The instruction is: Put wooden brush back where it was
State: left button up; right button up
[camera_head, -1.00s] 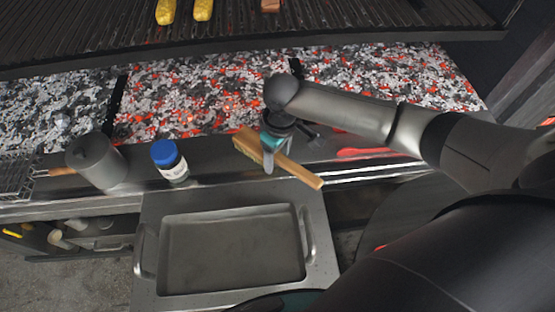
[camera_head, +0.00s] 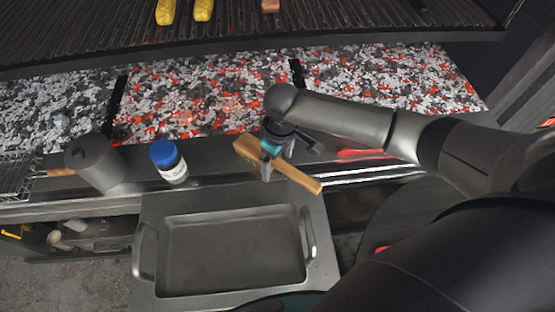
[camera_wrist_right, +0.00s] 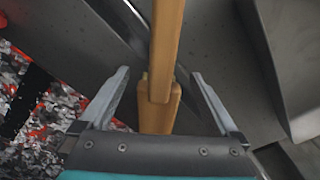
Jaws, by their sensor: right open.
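The wooden brush (camera_head: 304,180) lies slantwise at the dark front ledge of the grill, its wider head at upper left and its handle pointing to lower right past the ledge's edge. My right gripper (camera_head: 277,166) is over the brush's middle, pointing down. In the right wrist view the brush (camera_wrist_right: 165,45) runs between the two spread fingers of the gripper (camera_wrist_right: 160,75), with a gap on each side. The gripper hides part of the brush in the head view. Whether the brush rests fully on the ledge is hard to tell. My left gripper is out of view.
A blue-capped jar (camera_head: 169,162) and a grey metal pot (camera_head: 95,163) stand left on the ledge (camera_head: 212,178). A red object (camera_head: 362,154) lies just right of my gripper. Glowing coals (camera_head: 210,95) lie behind. An empty metal tray (camera_head: 232,286) sits in front, below.

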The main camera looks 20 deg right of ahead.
aim_at(279, 162)
notch_tip(279, 162, up, 12)
jog(key=p, duration=0.2)
jog(key=shift+s+d+r, duration=0.15)
jog(key=shift+s, duration=0.15)
dwell(0.4)
